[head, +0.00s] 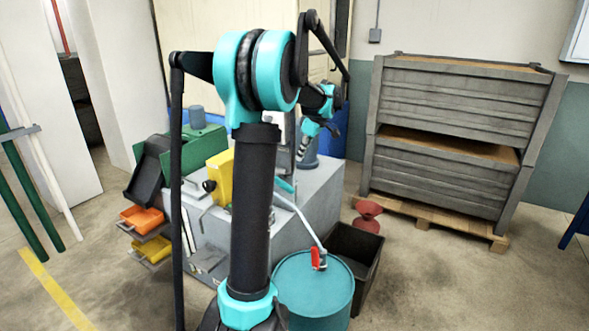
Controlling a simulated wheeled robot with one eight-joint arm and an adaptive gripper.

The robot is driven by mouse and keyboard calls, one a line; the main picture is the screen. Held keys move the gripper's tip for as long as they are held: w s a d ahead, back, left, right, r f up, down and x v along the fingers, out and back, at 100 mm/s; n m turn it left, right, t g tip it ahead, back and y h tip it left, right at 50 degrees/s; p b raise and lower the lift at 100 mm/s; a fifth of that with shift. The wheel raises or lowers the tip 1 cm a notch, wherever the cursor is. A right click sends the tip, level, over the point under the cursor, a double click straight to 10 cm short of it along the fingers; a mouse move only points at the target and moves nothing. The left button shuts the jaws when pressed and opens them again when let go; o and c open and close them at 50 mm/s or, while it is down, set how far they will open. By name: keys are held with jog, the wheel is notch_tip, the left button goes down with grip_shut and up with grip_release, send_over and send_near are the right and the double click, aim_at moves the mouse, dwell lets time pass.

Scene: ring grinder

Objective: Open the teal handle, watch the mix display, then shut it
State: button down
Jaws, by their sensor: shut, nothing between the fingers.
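A small teal handle (285,185) sits at the upper end of a pale pipe (300,217), beside the grey machine block (310,205). The handle is too small in the head view to tell its exact angle. My gripper (301,155) is above and slightly right of the handle, apart from it as far as I can see. It is small here, shut and empty. I cannot make out a mix display; my own arm column hides part of the machine. A yellow box (220,178) stands on the machine's left side.
The pipe ends in a red-handled tap (318,258) over a teal drum (314,285). A dark open bin (352,250) and a red funnel-like object (368,215) stand right of it. Stacked grey crates (450,150) are behind. Floor at right front is clear.

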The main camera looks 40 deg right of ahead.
aim_at(288, 185)
jog(key=x, duration=1.3)
jog(key=shift+f, duration=0.15)
jog(key=shift+f+t, duration=0.25)
jog(key=shift+t, duration=0.15)
